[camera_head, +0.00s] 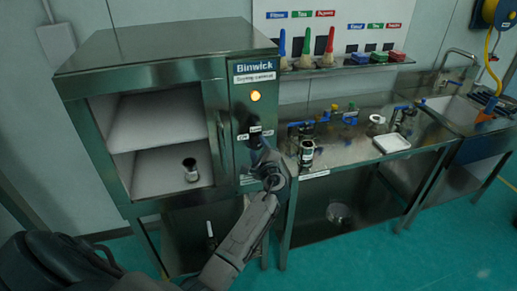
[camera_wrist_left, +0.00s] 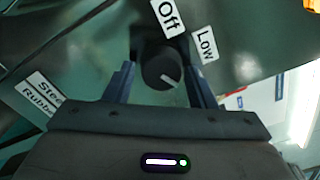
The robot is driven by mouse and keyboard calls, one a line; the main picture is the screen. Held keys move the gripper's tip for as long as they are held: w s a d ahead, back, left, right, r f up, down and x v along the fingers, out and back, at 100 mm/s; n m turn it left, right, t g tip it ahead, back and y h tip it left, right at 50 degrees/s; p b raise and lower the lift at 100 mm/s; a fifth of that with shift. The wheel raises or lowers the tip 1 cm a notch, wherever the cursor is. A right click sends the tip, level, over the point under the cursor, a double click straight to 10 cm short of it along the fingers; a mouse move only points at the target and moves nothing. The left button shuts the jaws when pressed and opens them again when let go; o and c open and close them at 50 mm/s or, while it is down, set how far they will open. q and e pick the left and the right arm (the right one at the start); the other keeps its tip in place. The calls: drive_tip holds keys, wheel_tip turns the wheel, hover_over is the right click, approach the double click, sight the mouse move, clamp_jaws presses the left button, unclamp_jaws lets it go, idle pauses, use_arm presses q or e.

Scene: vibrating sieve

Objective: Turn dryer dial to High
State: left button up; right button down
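The dryer is a steel cabinet (camera_head: 165,45) labelled Binwick, with an orange lamp (camera_head: 255,96) lit on its front panel. In the left wrist view, its round black dial (camera_wrist_left: 160,66) lies between the fingers of my left gripper (camera_wrist_left: 162,82). The fingers are open, with a visible gap on each side of the dial. The dial's white mark points to the lower right there, away from the Off label (camera_wrist_left: 167,14) and below the Low label (camera_wrist_left: 205,44). No High label is readable. In the head view, my left gripper (camera_head: 258,147) covers most of the dial. My right gripper is out of view.
A steel bench (camera_head: 345,150) to the right holds a jar (camera_head: 306,152), a white tray (camera_head: 391,142) and small fittings.

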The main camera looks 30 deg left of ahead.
use_arm(q)
drive_tip(key=shift+o, duration=0.9)
drive_tip(key=b+v, duration=0.4)
drive_tip(key=v, duration=0.7)
drive_tip(key=shift+w, duration=0.1)
